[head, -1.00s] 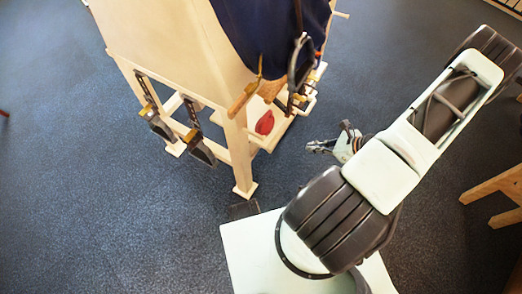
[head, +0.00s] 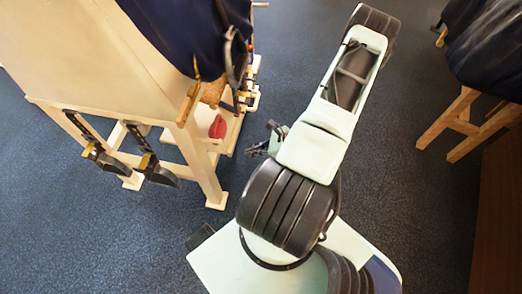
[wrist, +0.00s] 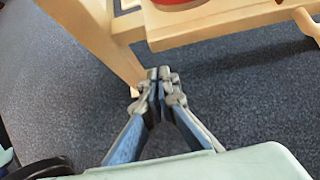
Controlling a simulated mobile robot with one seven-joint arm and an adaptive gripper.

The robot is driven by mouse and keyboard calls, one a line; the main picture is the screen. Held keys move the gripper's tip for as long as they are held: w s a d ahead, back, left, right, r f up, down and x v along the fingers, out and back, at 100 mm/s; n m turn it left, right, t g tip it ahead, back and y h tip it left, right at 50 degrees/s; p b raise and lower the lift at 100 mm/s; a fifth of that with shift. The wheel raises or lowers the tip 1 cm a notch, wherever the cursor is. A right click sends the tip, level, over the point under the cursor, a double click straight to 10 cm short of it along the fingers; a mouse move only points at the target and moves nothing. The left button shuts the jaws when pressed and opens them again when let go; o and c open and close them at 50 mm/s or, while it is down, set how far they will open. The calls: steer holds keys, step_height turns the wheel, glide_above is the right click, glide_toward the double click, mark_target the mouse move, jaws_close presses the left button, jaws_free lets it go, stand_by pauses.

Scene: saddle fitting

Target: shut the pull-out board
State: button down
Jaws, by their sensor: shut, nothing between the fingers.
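A pale wooden board (head: 229,137) with a red thing (head: 218,127) on it shows low in the wooden stand in the head view. It looks like the pull-out board, but I cannot tell how far out it is. In the wrist view a pale board (wrist: 230,25) runs across the top, with part of a red thing (wrist: 178,3) above it. My gripper (head: 251,153) is just right of the stand's near leg (head: 205,175). In the wrist view its fingertips (wrist: 160,76) are together and empty, below the board's edge in the picture, apart from it.
Two dark clamps (head: 150,163) hang on the stand's left side. A dark blue cloth (head: 175,25) and hanging tools (head: 190,95) are above the board. A second wooden stand (head: 470,120) is at the right. Open dark floor (head: 90,235) lies at left.

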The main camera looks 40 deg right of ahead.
mark_target(232, 152)
steer(key=w+a, duration=0.1)
steer(key=w, duration=0.1)
steer(key=w+a+b, duration=0.1)
steer(key=w+a, duration=0.1)
steer(key=shift+f, duration=0.4)
steer(key=shift+a, duration=0.1)
